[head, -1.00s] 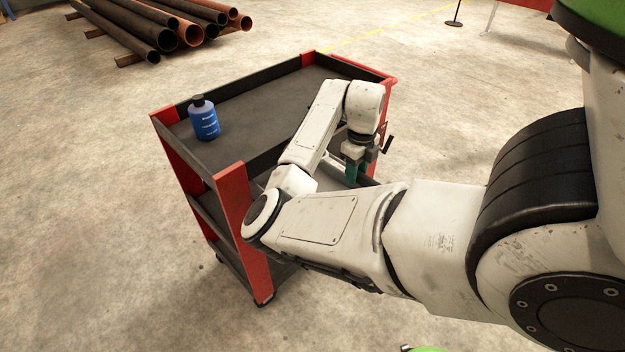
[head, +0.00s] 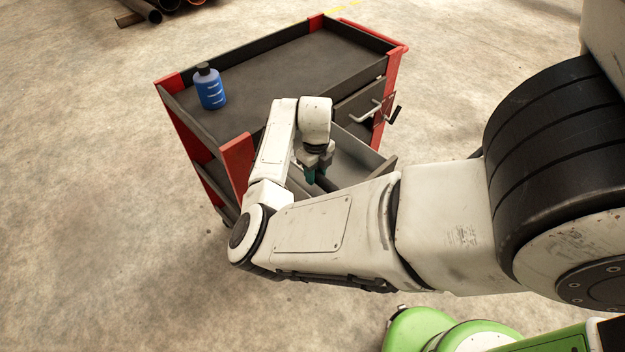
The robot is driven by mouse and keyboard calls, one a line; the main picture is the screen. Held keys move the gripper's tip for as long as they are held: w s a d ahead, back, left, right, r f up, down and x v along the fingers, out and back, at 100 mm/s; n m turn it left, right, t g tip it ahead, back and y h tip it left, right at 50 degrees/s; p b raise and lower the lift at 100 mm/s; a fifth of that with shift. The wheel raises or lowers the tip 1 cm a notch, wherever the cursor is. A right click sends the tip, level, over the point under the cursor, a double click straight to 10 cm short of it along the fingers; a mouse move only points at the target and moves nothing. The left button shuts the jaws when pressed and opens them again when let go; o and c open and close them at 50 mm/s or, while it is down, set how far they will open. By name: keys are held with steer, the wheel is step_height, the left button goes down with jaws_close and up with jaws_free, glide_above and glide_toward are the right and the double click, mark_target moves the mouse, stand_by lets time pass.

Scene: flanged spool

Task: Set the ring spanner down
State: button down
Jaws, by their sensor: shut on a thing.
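My gripper (head: 312,172) points down at the front of the red and black cart, over its pulled-out grey drawer (head: 362,156). Its greenish fingers are shut, with a short dark piece showing beside their tips. I take this to be the ring spanner (head: 326,184), but its shape cannot be made out. My forearm hides its lower part and much of the drawer. I cannot tell whether it touches the drawer.
The cart's top tray (head: 285,72) is mostly clear, with a blue bottle (head: 211,90) upright at its left end. A closed drawer front with a pale handle (head: 366,114) is above the open drawer. Pipes (head: 142,10) lie on the floor at the back left.

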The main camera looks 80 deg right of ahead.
steer(key=shift+w+a+f, duration=0.15)
steer(key=shift+w+f, duration=0.05)
steer(key=shift+f, duration=0.05)
steer(key=shift+w+a+f, duration=0.1)
steer(key=shift+w+f, duration=0.1)
steer(key=shift+f, duration=1.6)
steer(key=shift+f, duration=0.15)
steer(key=c, duration=0.7)
jaws_free()
